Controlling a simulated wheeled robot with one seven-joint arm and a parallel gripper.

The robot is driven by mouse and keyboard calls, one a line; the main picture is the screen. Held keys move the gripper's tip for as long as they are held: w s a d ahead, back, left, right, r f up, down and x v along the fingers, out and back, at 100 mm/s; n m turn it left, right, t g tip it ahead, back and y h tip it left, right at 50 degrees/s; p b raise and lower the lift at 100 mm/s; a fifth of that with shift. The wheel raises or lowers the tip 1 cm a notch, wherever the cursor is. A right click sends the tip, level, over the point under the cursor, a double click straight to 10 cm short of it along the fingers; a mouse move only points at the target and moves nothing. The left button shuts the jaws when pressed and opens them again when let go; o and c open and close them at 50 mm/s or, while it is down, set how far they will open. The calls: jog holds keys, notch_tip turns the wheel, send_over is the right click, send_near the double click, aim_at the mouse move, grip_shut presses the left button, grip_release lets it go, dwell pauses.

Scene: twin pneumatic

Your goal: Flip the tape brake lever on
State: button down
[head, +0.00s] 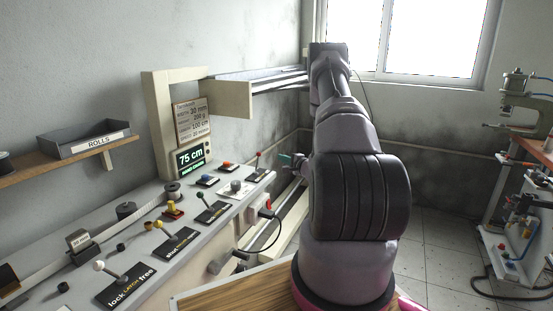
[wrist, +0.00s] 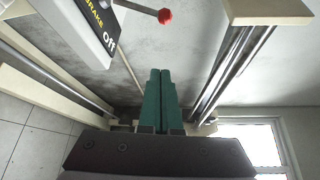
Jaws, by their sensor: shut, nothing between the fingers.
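The brake lever is a thin grey rod with a red knob (head: 258,154), on a black plate at the far right end of the grey console. It also shows in the wrist view as a rod and red knob (wrist: 165,16), beside a label (wrist: 103,25) reading "BRAKE" and "Off". My gripper (head: 285,158) has green fingers, pressed together and empty; they point up the middle of the wrist view (wrist: 159,73). The fingertips are right of the red knob in the head view, apart from it. My arm does not cover the lever.
A display (head: 190,157) reading 75 cm stands behind. A beige-ended rail frame (head: 232,98) juts out above. A red plug (head: 266,211) sits on the console's front side.

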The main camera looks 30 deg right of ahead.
jog(key=w+a, duration=0.1)
jog(key=w, duration=0.1)
jog(key=w+a, duration=0.1)
jog(key=w, duration=0.1)
jog(key=w+a, duration=0.1)
jog(key=w, duration=0.2)
jog(key=shift+a+f, duration=0.1)
jog(key=shift+a, duration=0.3)
jog(key=shift+s+a, duration=0.25)
jog(key=shift+a, duration=0.25)
